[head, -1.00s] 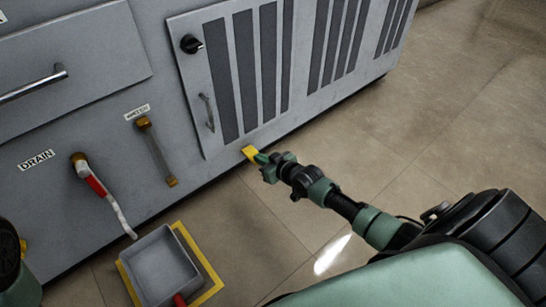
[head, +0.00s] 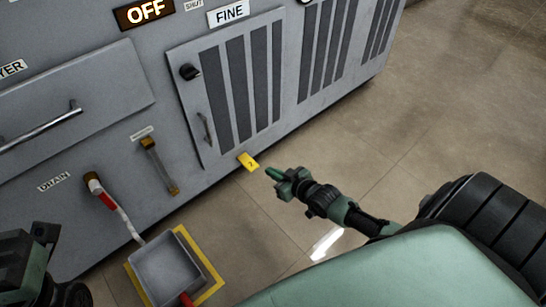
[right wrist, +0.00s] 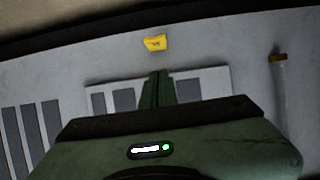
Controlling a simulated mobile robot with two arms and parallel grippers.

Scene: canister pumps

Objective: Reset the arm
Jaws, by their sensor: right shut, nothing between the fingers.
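My right gripper (head: 272,174) is shut and empty, held out over the floor in front of the grey cabinet. Its green fingers are together in the right wrist view (right wrist: 156,86). In the head view its tips are a little right of and below a yellow tag (head: 248,162) at the cabinet's lower edge, apart from it. The tag also shows in the right wrist view (right wrist: 155,43). Part of my left arm shows at the lower left of the head view, but its fingertips cannot be made out.
The grey cabinet (head: 90,150) carries a vented door (head: 210,150), shut, with a black knob (head: 189,72). A drawer with a bar handle (head: 40,128) is at left. A red-handled drain valve (head: 105,198) hangs over a grey pan (head: 165,270) within a yellow floor outline. Floor at right is clear.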

